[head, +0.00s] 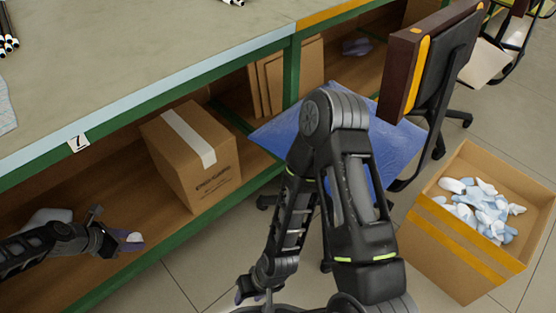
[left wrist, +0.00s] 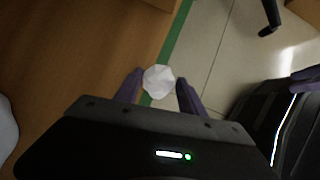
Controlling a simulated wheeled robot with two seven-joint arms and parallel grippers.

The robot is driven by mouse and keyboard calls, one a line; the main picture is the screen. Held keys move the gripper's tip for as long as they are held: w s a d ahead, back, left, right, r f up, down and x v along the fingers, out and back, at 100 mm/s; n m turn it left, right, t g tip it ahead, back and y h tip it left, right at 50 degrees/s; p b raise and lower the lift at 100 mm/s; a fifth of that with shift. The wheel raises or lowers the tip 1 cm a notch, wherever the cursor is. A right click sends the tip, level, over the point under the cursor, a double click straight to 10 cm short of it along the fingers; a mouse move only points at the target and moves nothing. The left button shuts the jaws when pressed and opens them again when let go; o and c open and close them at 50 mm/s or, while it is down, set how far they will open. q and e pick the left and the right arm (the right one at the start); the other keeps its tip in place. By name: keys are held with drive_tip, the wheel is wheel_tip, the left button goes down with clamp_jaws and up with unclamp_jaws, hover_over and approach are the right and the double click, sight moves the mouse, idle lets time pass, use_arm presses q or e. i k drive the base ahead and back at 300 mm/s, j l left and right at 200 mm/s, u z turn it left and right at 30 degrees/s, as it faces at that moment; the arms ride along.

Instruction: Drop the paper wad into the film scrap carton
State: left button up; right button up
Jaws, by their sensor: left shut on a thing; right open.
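The paper wad is a small white crumpled lump (head: 135,237), also in the left wrist view (left wrist: 159,81). My left gripper (head: 127,240) is shut on it, with purple fingers on both sides (left wrist: 157,92), over the lower shelf near its green front edge. The film scrap carton (head: 436,254) is the open brown box with orange tape on the floor at the right, far from the left gripper. It holds several white and pale blue scraps. My right gripper (head: 250,292) is low at the bottom middle, open, partly hidden and small in the head view.
A closed cardboard box (head: 185,165) stands on the lower shelf (head: 110,207), right of the left gripper. A pale rounded object (head: 48,216) lies behind my left arm. A chair with a blue seat (head: 275,130) stands between the bench and the carton.

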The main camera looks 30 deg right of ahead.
sight(463, 207)
drive_tip(key=k, duration=0.95)
drive_tip(key=z, duration=2.05)
drive_tip(key=i+l, duration=0.1)
drive_tip(key=i, duration=0.2)
drive_tip(key=i+l, duration=0.1)
drive_tip(key=i, duration=0.2)
